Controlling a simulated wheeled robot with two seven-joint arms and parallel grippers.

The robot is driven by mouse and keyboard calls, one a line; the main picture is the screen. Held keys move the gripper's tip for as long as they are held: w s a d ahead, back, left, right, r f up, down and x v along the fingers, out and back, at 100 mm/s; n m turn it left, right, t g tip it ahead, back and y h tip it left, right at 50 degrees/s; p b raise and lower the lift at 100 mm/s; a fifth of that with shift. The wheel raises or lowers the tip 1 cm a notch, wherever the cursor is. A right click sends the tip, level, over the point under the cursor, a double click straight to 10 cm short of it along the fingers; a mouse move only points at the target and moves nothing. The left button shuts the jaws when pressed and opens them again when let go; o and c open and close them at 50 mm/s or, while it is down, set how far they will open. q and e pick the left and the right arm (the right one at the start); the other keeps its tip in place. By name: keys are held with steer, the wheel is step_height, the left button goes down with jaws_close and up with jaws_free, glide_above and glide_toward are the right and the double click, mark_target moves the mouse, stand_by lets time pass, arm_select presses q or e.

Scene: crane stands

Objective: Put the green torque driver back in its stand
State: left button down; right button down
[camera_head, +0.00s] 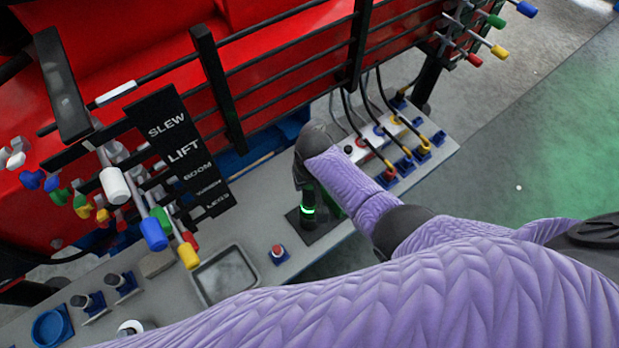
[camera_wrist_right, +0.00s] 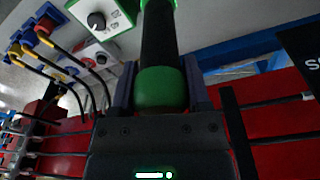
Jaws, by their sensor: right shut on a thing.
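My right gripper (camera_head: 304,184) points down over the grey bench in the head view. In the right wrist view, my right gripper (camera_wrist_right: 160,98) is shut on the green torque driver (camera_wrist_right: 161,88), which has a green rounded end and a black body running away from the wrist. In the head view a dark upright cylinder with a glowing green ring (camera_head: 308,209) stands just below the gripper, on a dark base plate (camera_head: 315,228). I cannot tell whether that cylinder is the driver or its stand. My left gripper is not in view.
A green-framed box with a black knob (camera_wrist_right: 97,20) is close beside the driver. Cabled sockets (camera_head: 405,160) lie to the right. A red button (camera_head: 278,251) and an empty grey tray (camera_head: 224,275) are to the left. Crane levers (camera_head: 153,232) and a black label board (camera_head: 180,150) stand behind.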

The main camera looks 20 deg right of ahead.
steer(key=shift+f+b, duration=0.85)
steer(key=shift+f, duration=0.2)
jaws_free()
steer(key=r+p, duration=0.1)
steer(key=p, duration=0.1)
steer(key=r+p, duration=0.4)
steer(key=shift+s+r, duration=0.1)
steer(key=shift+s, duration=0.3)
